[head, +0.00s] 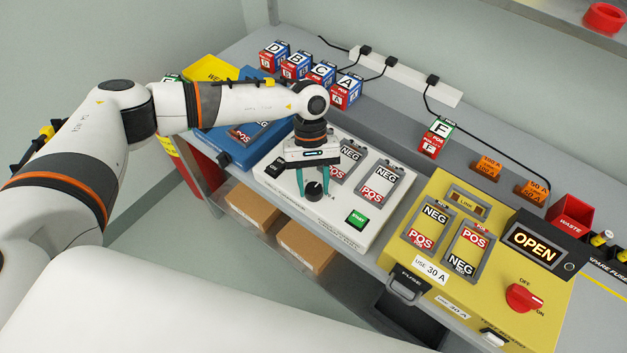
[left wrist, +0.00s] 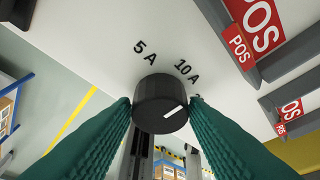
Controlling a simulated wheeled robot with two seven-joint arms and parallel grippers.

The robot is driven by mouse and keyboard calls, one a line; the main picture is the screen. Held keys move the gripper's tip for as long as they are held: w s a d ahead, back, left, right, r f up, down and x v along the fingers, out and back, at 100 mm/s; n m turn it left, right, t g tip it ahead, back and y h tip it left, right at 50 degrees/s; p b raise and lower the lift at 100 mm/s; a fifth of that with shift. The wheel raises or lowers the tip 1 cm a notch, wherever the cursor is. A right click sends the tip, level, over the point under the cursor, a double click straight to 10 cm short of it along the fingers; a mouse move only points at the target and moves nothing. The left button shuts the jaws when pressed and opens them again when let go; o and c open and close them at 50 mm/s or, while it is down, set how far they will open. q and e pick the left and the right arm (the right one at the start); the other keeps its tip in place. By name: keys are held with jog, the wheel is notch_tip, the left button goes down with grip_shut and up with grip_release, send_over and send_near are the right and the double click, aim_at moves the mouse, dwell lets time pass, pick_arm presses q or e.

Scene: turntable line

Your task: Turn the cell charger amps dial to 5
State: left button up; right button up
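The cell charger (head: 330,229) is a white panel with NEG/POS cell bays, a green START button (head: 357,219) and a black amps dial (head: 313,189). My left gripper (head: 313,185) points down at the dial, its green fingers on either side. In the left wrist view the dial (left wrist: 161,103) sits between the fingertips, which appear to touch it. Its white mark points right, away from the 5 A label (left wrist: 145,52) and below the 10 A label (left wrist: 187,72). Another marking beyond is mostly hidden by the right finger. My right gripper is out of view.
A yellow fuse tester (head: 455,285) with an OPEN display and red knob (head: 523,297) stands at right. Boxes D, B, C, A (head: 346,90) line the back, and box F (head: 435,138) stands apart. A red waste bin (head: 571,216) is at far right.

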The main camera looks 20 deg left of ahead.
pick_arm(q)
jog(key=c, duration=0.5)
jog(key=n+b, duration=0.2)
jog(key=shift+a+f+n+t+h+b, duration=0.1)
jog(key=shift+f+n+t+h+b, duration=0.1)
jog(key=shift+n+t+h+b, duration=0.15)
jog(key=n+t+h+b, duration=0.1)
jog(key=n+b, duration=0.1)
jog(key=n, duration=0.1)
jog(key=shift+s+a+n+b, duration=0.1)
jog(key=shift+n+b, duration=0.15)
jog(key=shift+b, duration=0.15)
jog(key=n+t+b, duration=0.1)
jog(key=n+b, duration=0.1)
jog(key=n, duration=0.1)
jog(key=shift+s+h, duration=0.1)
jog(key=shift+h, duration=0.15)
jog(key=shift+r+n+t+b, duration=0.2)
jog(key=shift+n+t+b, duration=0.35)
jog(key=shift+n+b, duration=0.7)
jog(key=shift+n, duration=0.25)
